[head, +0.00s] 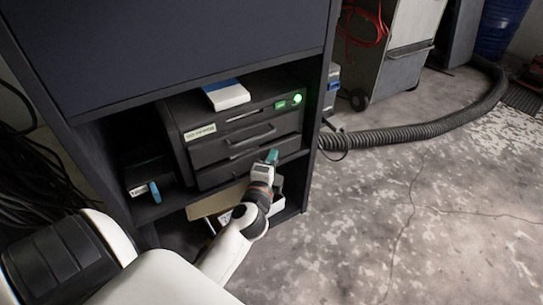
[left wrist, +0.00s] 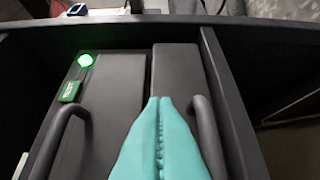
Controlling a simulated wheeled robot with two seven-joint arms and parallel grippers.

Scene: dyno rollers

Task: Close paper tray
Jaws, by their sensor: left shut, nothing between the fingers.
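A dark grey machine (head: 185,120) sits on a cabinet shelf, with two handled drawer fronts, one above the other. The upper drawer front (head: 235,143) and the lower drawer front (head: 222,172) both show in the head view; I cannot tell how far either one stands out. My left gripper (head: 272,156) is in front of the drawers near their right end. Its teal fingers are together and empty. In the left wrist view the fingertips (left wrist: 160,100) point at the drawer fronts, between two dark handles; contact cannot be told. My right gripper is not in view.
The machine has a green light (head: 297,98), and a white and blue box (head: 226,95) lies on top. The cabinet side wall (head: 322,110) stands close right of the gripper. A ribbed hose (head: 420,130) lies on the floor, which is otherwise open at right.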

